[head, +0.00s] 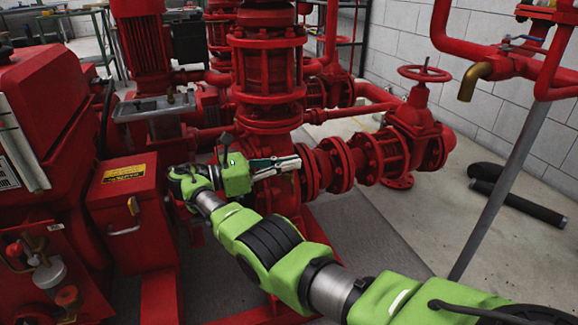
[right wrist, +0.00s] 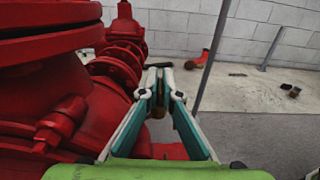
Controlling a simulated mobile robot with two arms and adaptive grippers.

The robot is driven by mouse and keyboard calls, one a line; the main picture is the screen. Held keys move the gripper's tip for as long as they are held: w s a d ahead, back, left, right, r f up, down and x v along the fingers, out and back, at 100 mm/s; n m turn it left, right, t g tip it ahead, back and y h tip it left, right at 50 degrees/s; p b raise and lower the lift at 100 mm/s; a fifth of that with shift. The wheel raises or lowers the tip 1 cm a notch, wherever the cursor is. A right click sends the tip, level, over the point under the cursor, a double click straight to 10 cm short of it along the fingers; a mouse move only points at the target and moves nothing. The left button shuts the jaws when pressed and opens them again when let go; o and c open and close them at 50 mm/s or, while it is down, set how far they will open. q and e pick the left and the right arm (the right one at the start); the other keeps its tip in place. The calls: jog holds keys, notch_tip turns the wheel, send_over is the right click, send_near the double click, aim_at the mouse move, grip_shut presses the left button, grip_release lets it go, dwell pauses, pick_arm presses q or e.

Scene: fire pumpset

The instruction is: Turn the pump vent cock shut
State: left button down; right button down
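My right gripper (head: 290,163) reaches in beside the red pump casing and flanged pipe, with its fingers pointing right. In the right wrist view, its two teal-and-pale fingers (right wrist: 164,72) come close together at the tips, with a narrow gap between the pads. A small brass-brown piece (right wrist: 158,110) shows in that gap, beyond or below the pads. I cannot tell whether it is the vent cock or whether the fingers touch it. The vent cock is not clearly identifiable in either view. My left gripper is not in view.
The red pump casing (right wrist: 40,95) fills the left of the right wrist view, with a dark red stub (right wrist: 60,122) on it. A handwheel valve (head: 424,75) stands right of the gripper.

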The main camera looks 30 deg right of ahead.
jog(key=c, duration=2.2)
grip_release()
jog(key=shift+d, duration=0.1)
jog(key=shift+c, duration=0.2)
notch_tip(320, 180, up, 10)
